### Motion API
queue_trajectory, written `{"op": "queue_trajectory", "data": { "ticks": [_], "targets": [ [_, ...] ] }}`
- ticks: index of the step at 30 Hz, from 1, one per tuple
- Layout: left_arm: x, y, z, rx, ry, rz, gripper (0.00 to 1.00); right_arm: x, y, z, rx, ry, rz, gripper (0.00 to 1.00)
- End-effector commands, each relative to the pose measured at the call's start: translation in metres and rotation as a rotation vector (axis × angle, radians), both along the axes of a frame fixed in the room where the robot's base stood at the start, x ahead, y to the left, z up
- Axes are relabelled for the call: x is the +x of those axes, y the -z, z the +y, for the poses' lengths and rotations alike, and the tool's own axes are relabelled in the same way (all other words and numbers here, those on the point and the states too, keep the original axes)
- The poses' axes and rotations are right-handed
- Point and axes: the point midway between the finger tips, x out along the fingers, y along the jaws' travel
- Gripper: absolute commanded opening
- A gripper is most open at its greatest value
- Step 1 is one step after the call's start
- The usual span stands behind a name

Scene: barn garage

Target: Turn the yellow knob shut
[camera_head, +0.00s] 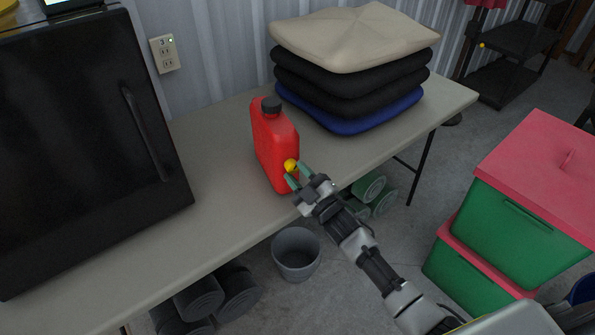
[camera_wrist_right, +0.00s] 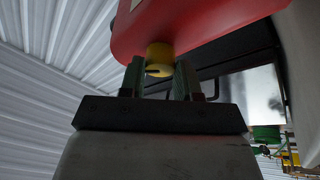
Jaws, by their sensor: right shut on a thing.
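The yellow knob (camera_head: 291,165) is on the lower front of a red jerrycan (camera_head: 275,140) with a black cap, standing upright on the table. My right gripper (camera_head: 293,176) comes in from the lower right and is shut on the knob, its green fingertips at the knob's sides. In the right wrist view the yellow knob (camera_wrist_right: 160,58) shows between the two fingers (camera_wrist_right: 160,80), below the red body of the can (camera_wrist_right: 190,22). The fingers hide part of the knob. My left gripper is not in view.
The grey table (camera_head: 215,215) holds a black cabinet (camera_head: 85,140) at left and stacked cushions (camera_head: 350,75) behind the can. A grey bucket (camera_head: 296,255) and rolled mats (camera_head: 215,295) are on the floor. Green bins with red lids (camera_head: 530,215) stand at right.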

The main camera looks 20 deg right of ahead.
Motion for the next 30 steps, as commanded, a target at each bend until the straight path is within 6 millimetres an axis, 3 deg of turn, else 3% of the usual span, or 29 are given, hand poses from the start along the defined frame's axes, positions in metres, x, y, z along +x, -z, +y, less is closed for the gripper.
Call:
{"op": "queue_trajectory", "data": {
  "ticks": [15, 30],
  "targets": [
    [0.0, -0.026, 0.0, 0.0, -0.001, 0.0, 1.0, 0.0, -0.004, -0.002, -0.445, 0.0, -0.053, 0.09],
    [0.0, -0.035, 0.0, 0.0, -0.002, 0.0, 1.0, 0.0, -0.003, -0.002, -0.619, 0.0, -0.074, 0.09]
  ]
}}
